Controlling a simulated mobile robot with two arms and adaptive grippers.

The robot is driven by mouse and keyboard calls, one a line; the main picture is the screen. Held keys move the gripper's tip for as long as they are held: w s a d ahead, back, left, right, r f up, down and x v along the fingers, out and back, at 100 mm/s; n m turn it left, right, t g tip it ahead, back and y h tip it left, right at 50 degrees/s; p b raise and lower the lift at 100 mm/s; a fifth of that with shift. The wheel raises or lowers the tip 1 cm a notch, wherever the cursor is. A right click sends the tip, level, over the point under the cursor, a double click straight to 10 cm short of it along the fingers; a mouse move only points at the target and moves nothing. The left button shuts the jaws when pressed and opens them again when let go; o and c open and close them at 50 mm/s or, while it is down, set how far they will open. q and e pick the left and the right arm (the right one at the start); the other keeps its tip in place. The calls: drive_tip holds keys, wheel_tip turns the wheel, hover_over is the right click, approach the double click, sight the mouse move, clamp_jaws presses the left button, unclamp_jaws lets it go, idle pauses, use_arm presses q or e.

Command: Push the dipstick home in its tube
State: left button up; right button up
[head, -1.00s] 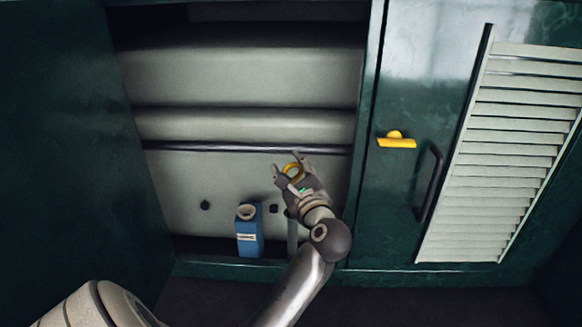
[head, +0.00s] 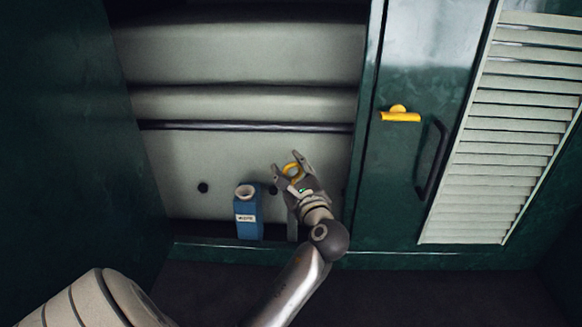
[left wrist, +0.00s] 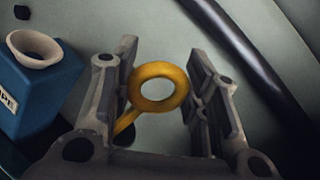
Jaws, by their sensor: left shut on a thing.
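The dipstick's yellow ring handle (head: 293,171) is between the fingers of my left gripper (head: 291,166) in the head view. In the left wrist view the ring (left wrist: 137,90) stands between the two fingers of the gripper (left wrist: 160,92), and a short yellow stem runs down to the left. The gripper is shut on this ring. A grey upright tube (head: 292,228) shows just below the gripper, beside my arm; its mouth and the dipstick's lower part are hidden. My right gripper is not in view.
A blue bottle (head: 248,216) with a pale funnel-like mouth stands just left of the gripper; it shows in the left wrist view (left wrist: 32,92). A dark bar (head: 230,126) crosses the recess behind. A green door with a yellow latch (head: 400,116) and dark handle (head: 432,160) is at right.

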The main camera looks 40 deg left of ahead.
use_arm(q)
drive_tip(key=shift+f+b, duration=0.75)
drive_tip(key=shift+f, duration=0.8)
drive_tip(key=o, duration=1.4)
drive_tip(key=o, duration=0.5)
drive_tip(key=shift+r, duration=0.1)
drive_tip(key=shift+r+p, duration=3)
drive_tip(key=shift+p, duration=0.65)
